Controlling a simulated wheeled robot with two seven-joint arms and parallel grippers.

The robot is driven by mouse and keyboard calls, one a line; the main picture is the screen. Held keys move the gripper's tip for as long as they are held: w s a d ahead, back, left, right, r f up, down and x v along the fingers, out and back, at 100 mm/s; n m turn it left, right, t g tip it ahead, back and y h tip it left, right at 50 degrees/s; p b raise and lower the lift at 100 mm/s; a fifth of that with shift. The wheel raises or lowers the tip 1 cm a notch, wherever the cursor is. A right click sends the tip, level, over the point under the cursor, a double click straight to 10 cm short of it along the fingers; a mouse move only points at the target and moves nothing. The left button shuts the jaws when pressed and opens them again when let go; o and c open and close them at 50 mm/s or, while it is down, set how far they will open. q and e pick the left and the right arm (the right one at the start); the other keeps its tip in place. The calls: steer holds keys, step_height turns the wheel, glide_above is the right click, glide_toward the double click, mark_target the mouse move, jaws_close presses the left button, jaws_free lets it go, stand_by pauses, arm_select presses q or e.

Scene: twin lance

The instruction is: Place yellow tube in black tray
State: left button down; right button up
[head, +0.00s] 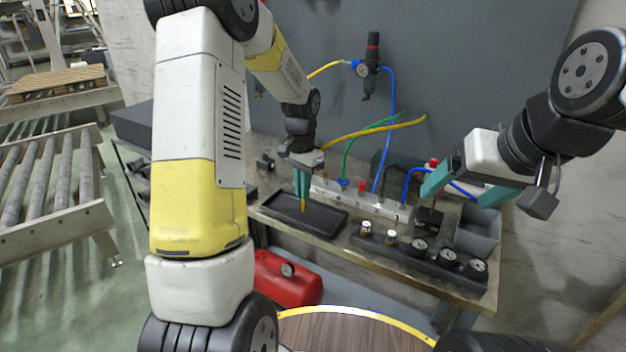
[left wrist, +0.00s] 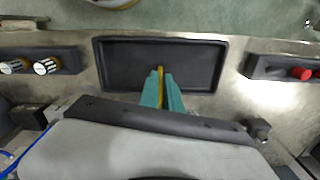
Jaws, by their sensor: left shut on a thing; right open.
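My left gripper (head: 302,184) points down over the black tray (head: 330,221) and is shut on the yellow tube (head: 303,208). The tube's end shows just below the fingertips, in front of the tray's floor. In the left wrist view, the tube (left wrist: 160,72) sits between the teal fingers (left wrist: 161,88), over the near middle part of the tray (left wrist: 205,62). I cannot tell whether the tube touches the tray floor. The tray is otherwise empty. My right gripper (head: 468,188) is open at the right, with its teal fingers apart, above the bench's right part.
A manifold (head: 375,205) with blue, green and yellow hoses stands behind and right of the tray. A gauge strip (head: 400,246) lies along the bench's front. A grey bin (head: 478,232) stands at the right. A regulator (head: 369,68) hangs on the wall panel.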

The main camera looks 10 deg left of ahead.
arm_select(q)
steer(key=shift+f, duration=0.15)
steer(key=c, duration=1.6)
jaws_free()
steer(key=shift+o, duration=0.2)
step_height(320, 180, up, 12)
steer(key=s+r+n+t+h, duration=0.1)
steer(key=s+r+n+t, duration=0.2)
steer(key=s+r, duration=0.8)
steer(key=s+d+f+n+t+h, duration=0.1)
steer(key=s+d+f+n+t, duration=0.1)
steer(key=s, duration=1.1)
steer(key=shift+s+f+n+t, duration=0.15)
steer(key=shift+f+n+t, duration=0.15)
steer(key=shift+t, duration=0.3)
steer(key=shift+d+r, duration=0.1)
